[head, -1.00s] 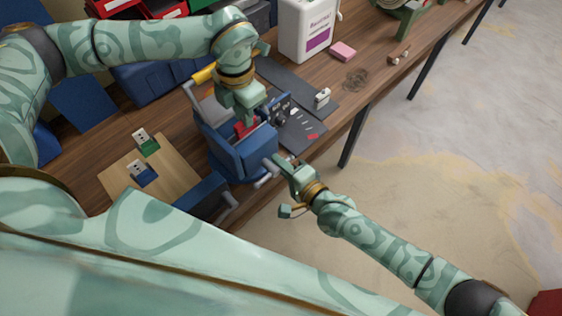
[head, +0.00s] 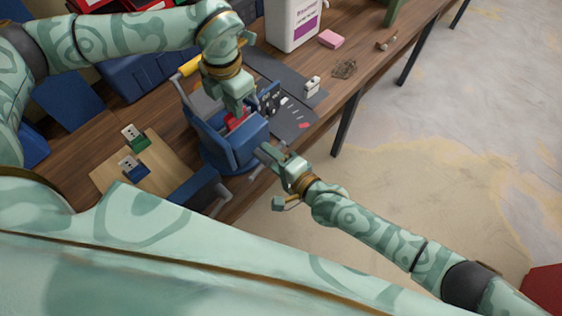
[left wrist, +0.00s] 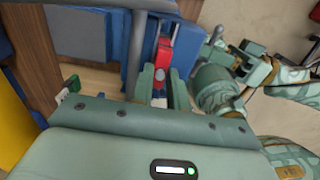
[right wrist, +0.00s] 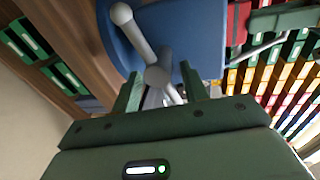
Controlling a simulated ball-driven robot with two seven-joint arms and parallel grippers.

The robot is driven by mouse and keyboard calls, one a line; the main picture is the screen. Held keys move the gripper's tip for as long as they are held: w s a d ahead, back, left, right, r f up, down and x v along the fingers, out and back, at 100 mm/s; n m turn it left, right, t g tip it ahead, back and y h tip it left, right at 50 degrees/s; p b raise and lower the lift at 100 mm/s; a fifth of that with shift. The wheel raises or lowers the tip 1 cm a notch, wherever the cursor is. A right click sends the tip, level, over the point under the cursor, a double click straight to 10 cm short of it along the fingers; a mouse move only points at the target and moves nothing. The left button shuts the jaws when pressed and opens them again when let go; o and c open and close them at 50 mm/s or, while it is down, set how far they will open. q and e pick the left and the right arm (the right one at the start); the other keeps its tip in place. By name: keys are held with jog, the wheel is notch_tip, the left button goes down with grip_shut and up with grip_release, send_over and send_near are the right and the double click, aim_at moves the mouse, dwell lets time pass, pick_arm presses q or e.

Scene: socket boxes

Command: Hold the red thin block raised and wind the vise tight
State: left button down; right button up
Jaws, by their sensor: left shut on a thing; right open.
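The blue vise (head: 236,148) stands at the front edge of the bench. The red thin block (head: 235,120) is between its jaws, mostly covered by my left gripper (head: 238,108). In the left wrist view the red block (left wrist: 163,55) shows between the fingers of my left gripper (left wrist: 160,85), which is shut on it. My right gripper (head: 268,152) is open in front of the vise. In the right wrist view the grey vise handle bar (right wrist: 135,32) and its screw hub (right wrist: 157,76) lie just ahead of and between the open fingers (right wrist: 160,92). I cannot tell whether the fingers touch them.
A wooden board (head: 160,178) with a green and a blue socket block lies left of the vise. A dark mat (head: 292,100) with small parts lies behind right. A white jug (head: 292,22) and a pink block (head: 331,39) stand farther back. Floor is open at right.

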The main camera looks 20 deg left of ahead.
jog(key=v, duration=1.1)
jog(key=shift+d, duration=0.3)
jog(key=shift+s+r, duration=0.1)
